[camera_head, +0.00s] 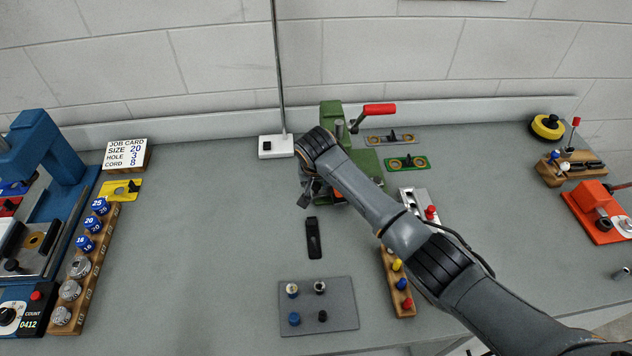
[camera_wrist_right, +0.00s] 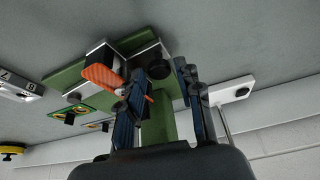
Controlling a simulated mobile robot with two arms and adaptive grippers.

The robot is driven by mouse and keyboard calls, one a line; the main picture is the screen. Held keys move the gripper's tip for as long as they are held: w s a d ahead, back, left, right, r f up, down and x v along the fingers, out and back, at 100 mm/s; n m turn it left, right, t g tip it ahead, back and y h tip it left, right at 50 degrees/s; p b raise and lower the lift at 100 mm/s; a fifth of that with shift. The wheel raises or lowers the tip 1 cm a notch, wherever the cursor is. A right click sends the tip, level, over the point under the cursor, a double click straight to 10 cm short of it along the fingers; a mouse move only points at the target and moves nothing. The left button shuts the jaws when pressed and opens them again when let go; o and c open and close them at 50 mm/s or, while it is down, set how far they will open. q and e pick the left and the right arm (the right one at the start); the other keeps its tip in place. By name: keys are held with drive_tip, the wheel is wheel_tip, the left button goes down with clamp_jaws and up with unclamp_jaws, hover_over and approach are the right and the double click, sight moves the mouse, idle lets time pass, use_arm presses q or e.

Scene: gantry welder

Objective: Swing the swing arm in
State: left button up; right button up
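A green machine (camera_head: 333,116) with a red-handled lever (camera_head: 379,109) stands at the back middle of the bench. Its green body (camera_wrist_right: 157,122) also shows in the wrist view, with a black knob (camera_wrist_right: 158,68) and an orange ribbed piece (camera_wrist_right: 104,77). I cannot tell for sure which part is the swing arm. My right gripper (camera_head: 308,192) is at the machine's front left, partly hidden by my wrist. In the wrist view its fingers (camera_wrist_right: 165,100) are apart; the left finger overlaps the orange piece, and contact cannot be told. My left gripper is out of view.
A black clamp-like part (camera_head: 313,238) and a grey plate (camera_head: 340,318) with several pegs lie in front. A white-based post (camera_head: 276,147) stands left of the machine. Two small plates (camera_head: 408,163) lie to its right. The left middle of the bench is clear.

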drive_tip(key=v, duration=1.2)
